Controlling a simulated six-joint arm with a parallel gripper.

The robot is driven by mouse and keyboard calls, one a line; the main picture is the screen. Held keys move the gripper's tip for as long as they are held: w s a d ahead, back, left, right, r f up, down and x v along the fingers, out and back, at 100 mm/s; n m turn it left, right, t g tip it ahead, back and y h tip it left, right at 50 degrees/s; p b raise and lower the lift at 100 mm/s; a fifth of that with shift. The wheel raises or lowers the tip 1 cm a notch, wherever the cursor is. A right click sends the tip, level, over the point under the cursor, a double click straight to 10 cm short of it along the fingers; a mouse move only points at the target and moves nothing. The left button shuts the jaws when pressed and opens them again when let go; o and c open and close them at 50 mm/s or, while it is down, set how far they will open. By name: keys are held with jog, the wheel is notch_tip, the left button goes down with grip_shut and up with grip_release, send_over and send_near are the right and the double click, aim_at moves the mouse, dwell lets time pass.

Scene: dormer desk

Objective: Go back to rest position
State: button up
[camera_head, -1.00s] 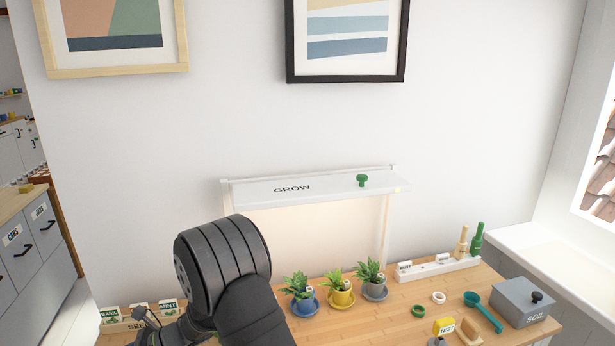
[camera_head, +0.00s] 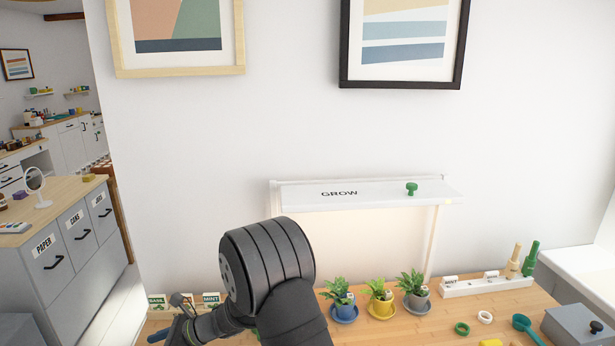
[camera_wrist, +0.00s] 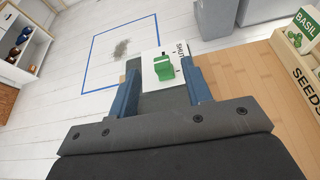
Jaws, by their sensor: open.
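My gripper (camera_wrist: 160,76) is open, with its two blue fingers apart in the wrist view. A white card with a green picture (camera_wrist: 163,66) shows between and beyond the fingertips; I cannot tell whether it touches them. In the head view my gripper (camera_head: 168,333) is small and partly cut off at the lower left, by the desk's left end. My dark arm reaches up from the bottom edge and hides part of the desk.
Seed packets (camera_head: 211,300) stand in a rack near my gripper. Three potted plants (camera_head: 380,299) stand under the GROW lamp (camera_head: 340,194). White floor with a blue taped square (camera_wrist: 120,54) lies beyond the desk edge.

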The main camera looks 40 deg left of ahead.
jog(key=v, duration=0.9)
jog(key=s+r+n+t+h, duration=0.4)
jog(key=s+n+h, duration=0.3)
jog(key=s+n, duration=0.5)
jog(key=shift+d+r, duration=0.35)
jog(key=shift+d, duration=0.05)
